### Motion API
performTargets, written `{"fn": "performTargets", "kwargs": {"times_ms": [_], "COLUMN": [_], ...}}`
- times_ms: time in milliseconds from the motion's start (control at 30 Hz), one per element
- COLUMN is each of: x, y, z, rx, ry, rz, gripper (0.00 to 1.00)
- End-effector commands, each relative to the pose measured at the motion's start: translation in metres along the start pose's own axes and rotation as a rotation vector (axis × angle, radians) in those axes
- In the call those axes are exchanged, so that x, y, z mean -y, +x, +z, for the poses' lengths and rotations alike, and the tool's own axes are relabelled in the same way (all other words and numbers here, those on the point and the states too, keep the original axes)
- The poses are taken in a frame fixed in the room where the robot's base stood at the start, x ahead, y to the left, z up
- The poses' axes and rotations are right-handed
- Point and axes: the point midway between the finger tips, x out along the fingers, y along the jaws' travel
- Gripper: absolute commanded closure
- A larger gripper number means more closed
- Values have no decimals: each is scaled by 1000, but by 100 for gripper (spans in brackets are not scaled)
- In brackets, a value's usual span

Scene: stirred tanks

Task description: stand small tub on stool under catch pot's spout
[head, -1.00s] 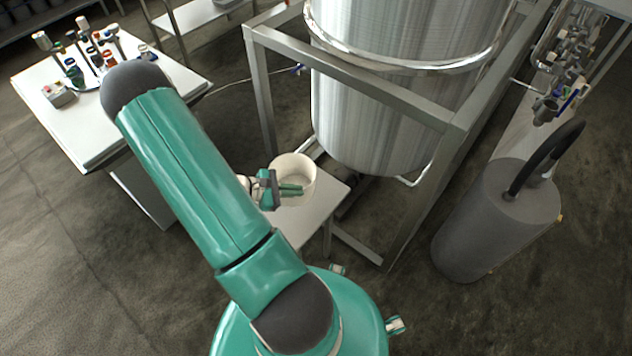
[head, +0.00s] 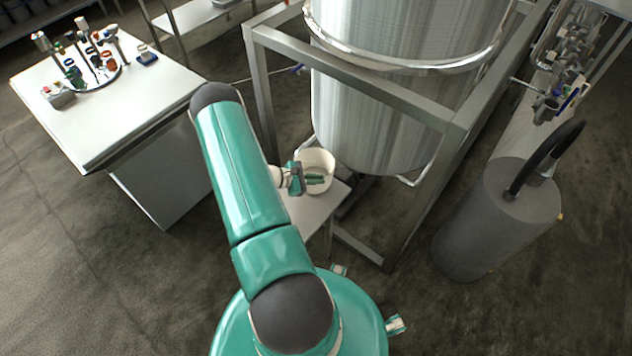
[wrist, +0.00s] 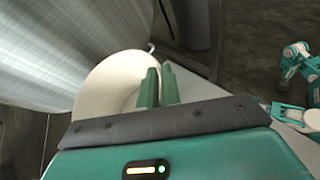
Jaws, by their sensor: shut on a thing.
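The small white tub (head: 311,159) is at the far end of the white-topped stool (head: 308,213), beside the foot of a large steel vessel (head: 370,110). My gripper (head: 315,180) is shut on the tub's near wall. In the wrist view, the green fingers (wrist: 158,86) straddle the right edge of the tub (wrist: 105,80). The tub is upright and looks empty. I cannot tell whether its base rests on the stool or hangs just above it. A short pipe end (head: 412,181) shows low at the vessel's right; I cannot tell if this is the spout.
A metal frame (head: 262,95) surrounds the vessel, its legs close to the stool. A grey cylinder (head: 490,225) with a black hose stands at right. A white table (head: 115,115) with small bottles and tools is at left. Floor is clear between table and stool.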

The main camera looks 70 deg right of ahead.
Motion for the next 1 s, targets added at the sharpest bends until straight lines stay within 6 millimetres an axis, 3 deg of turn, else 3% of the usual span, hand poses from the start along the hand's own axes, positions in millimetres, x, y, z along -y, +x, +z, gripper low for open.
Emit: {"fn": "performTargets", "kwargs": {"times_ms": [100, 433, 500, 567, 900, 1000], "x": [3, 3, 3, 3, 3, 2], "y": [6, 6, 6, 6, 6, -5], "z": [-13, -16, -16, -16, -13, -14], "rx": [0, 0, -1, -1, -1, -1], "ry": [0, 0, 0, 0, 2, 1], "rz": [-1, 0, 0, 0, -1, 3], "gripper": [100, 100, 83, 72, 72, 72]}}
